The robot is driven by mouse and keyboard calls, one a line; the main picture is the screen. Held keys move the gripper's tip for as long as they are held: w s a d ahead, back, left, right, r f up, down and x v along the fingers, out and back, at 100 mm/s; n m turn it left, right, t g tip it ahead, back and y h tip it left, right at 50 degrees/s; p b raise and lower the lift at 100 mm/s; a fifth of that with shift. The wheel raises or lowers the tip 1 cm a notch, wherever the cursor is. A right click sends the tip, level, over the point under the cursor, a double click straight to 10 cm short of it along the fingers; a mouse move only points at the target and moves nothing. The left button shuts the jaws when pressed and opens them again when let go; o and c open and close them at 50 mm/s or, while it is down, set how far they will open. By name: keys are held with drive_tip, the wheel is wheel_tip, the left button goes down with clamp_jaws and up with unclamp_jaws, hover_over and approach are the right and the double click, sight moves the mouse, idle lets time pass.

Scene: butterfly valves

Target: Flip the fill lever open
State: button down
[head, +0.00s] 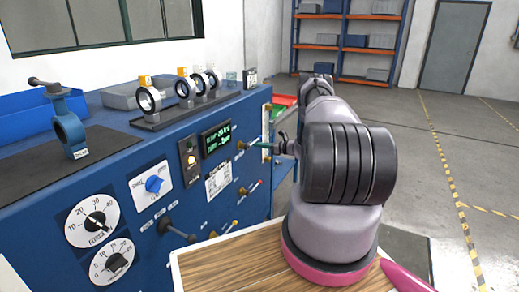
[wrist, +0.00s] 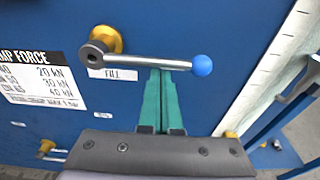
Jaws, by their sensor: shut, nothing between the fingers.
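The fill lever (wrist: 150,62) is a grey metal bar with a blue ball knob at its right end. It pivots at a brass fitting (wrist: 105,40) on the blue panel and lies nearly level in the wrist view, above a label reading FILL (wrist: 113,74). My gripper (wrist: 165,72) has teal fingers pressed together, with nothing between them. Their tips are just below the middle of the bar in the wrist view; I cannot tell whether they touch it. In the head view my gripper (head: 265,146) is at the panel's right end beside the brass fitting (head: 242,145), and my arm partly hides that area.
More levers (head: 252,187) sit lower on the blue panel (head: 150,215). Valve rings (head: 148,100) stand on top. Open floor (head: 410,130) lies to the right.

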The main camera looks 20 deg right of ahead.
sight(260, 139)
drive_tip(key=shift+d+r+n, duration=0.1)
drive_tip(key=shift+r+n, duration=0.4)
drive_tip(key=shift+n, duration=0.1)
idle(0.4)
drive_tip(key=shift+r+n+t, duration=0.3)
drive_tip(key=shift+r+n, duration=0.7)
drive_tip(key=shift+n, duration=0.1)
drive_tip(key=s+a+r+n+t+h, duration=0.1)
drive_tip(key=s+a+r+n, duration=0.3)
drive_tip(key=n, duration=0.8)
drive_tip(key=shift+a+r+t, duration=0.4)
drive_tip(key=shift+a+r, duration=0.2)
drive_tip(key=shift+r, duration=0.7)
